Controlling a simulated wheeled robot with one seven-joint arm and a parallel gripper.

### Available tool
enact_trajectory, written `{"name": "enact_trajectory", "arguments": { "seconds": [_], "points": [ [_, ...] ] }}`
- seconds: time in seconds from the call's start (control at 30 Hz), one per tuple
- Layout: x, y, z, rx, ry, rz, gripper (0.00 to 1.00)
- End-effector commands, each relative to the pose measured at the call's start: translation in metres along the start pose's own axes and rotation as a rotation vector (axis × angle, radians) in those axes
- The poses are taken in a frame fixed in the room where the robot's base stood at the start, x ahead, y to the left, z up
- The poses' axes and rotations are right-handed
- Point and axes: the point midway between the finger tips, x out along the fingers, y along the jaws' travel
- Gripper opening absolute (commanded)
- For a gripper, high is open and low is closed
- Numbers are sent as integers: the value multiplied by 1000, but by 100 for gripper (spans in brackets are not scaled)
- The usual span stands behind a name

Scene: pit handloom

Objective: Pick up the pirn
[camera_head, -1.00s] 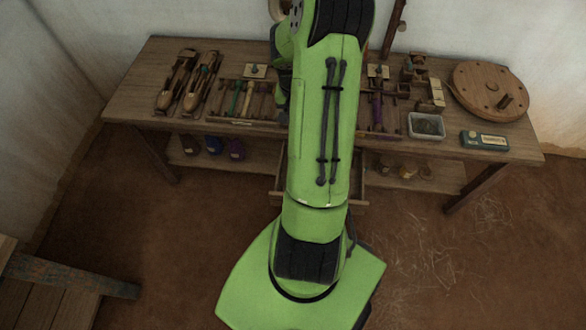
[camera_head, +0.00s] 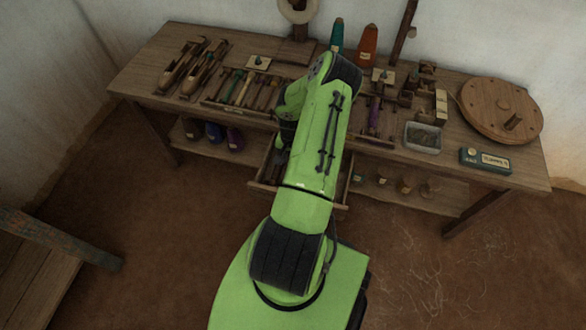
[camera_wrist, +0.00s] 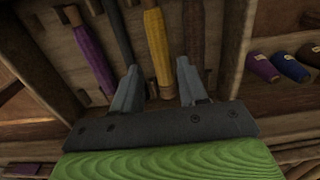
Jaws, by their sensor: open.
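In the wrist view, several slim pirns lie side by side in a wooden compartment: a purple one (camera_wrist: 92,52), a dark one (camera_wrist: 117,30), a yellow one (camera_wrist: 157,45) and a brown one (camera_wrist: 194,32). My gripper (camera_wrist: 157,66) is open and empty. Its two fingers point at the row, with the yellow pirn showing between them. The left finger overlaps the lower part of the dark pirn in the picture. I cannot tell how far above the pirns the fingertips are. In the head view my arm hides the gripper, over an open drawer (camera_head: 262,186).
The workbench (camera_head: 150,60) carries shuttles (camera_head: 182,65), a rack of coloured tools (camera_head: 240,90), a metal tray (camera_head: 423,137), a round wooden disc (camera_head: 500,110) and a labelled box (camera_head: 486,160). Coloured spools (camera_wrist: 263,67) lie to the right in the wrist view. Compartment walls flank the pirns.

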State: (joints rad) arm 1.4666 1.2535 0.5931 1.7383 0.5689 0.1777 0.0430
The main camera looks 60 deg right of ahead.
Motion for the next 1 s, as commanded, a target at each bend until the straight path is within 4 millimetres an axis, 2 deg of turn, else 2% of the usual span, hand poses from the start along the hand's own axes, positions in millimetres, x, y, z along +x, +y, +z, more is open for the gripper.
{"name": "enact_trajectory", "arguments": {
  "seconds": [0.33, 0.6, 0.9, 1.0],
  "points": [
    [56, 0, -1, 2, -2, 0, 42],
    [60, 0, -2, -1, 2, 1, 42],
    [60, 0, -2, -1, 1, 1, 0],
    [60, 0, -2, -1, 1, 1, 0]
  ]
}}
